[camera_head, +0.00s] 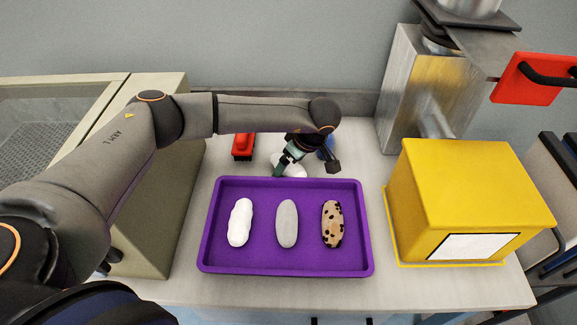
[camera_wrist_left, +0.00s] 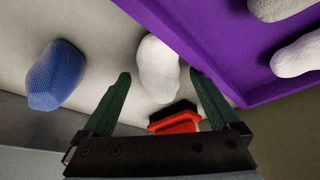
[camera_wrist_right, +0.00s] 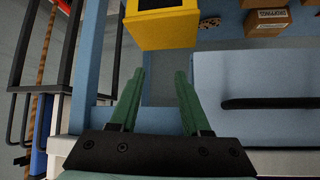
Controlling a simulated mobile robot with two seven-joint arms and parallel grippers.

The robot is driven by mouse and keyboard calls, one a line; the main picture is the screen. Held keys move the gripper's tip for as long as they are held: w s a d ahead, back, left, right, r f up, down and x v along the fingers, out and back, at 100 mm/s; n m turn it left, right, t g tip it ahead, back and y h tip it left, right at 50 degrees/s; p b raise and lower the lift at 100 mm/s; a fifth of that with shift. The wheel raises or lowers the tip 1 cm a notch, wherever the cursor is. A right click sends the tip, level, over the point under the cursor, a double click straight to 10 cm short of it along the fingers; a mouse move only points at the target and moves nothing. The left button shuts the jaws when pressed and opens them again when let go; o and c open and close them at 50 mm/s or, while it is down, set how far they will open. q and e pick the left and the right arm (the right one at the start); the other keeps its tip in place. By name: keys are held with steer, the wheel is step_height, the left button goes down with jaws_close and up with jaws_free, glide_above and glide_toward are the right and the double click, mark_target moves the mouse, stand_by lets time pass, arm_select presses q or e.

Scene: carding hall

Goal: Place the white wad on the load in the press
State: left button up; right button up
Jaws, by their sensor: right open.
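A lumpy white wad (camera_head: 240,222) lies in the left of the purple tray (camera_head: 290,268), beside a grey wad (camera_head: 287,223) and a brown, dark-spotted wad (camera_head: 332,223). Another white lump (camera_head: 290,166) lies behind the tray, partly hidden by my left gripper (camera_head: 304,164). In the left wrist view, this white lump (camera_wrist_left: 158,68) shows beyond and between the open fingers of my left gripper (camera_wrist_left: 160,84), clear of both. My right gripper (camera_wrist_right: 160,80) is open and empty in its own wrist view. I cannot make out the press or its load with certainty.
A red brush (camera_head: 243,146) and a blue lump (camera_wrist_left: 55,76) lie behind the tray. A yellow box (camera_head: 470,190) stands right of it, with a metal machine (camera_head: 402,85) and red plate (camera_head: 530,80) behind. A beige glass-topped cabinet (camera_head: 155,205) stands left.

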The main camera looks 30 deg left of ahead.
arm_select(q)
steer(key=shift+r, duration=0.1)
jaws_close()
stand_by(0.5)
